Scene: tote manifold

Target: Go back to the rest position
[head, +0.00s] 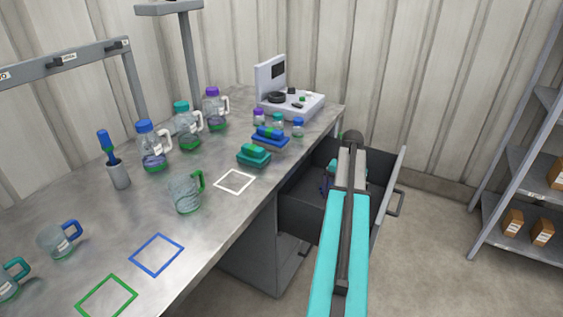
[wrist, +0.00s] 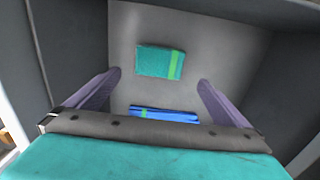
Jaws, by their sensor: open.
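My gripper (wrist: 159,78) is open, with its two purple-grey fingers spread apart in the wrist view. It points down into the open drawer (head: 298,212), and nothing is held between the fingers. A teal packet with a green stripe (wrist: 153,61) lies on the drawer floor, ahead of the fingers. A blue packet with a green stripe (wrist: 165,114) lies closer, between the fingers in the picture and partly hidden by the gripper's body. In the head view my teal arm covers much of the drawer and the gripper.
The metal bench (head: 120,225) stands left of the drawer. It carries several jugs, a brush holder (head: 118,175), teal packets (head: 254,155), blue packets (head: 270,140), small bottles and a white device (head: 290,100). A shelf rack (head: 500,215) with brown boxes stands at the right. Floor between is clear.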

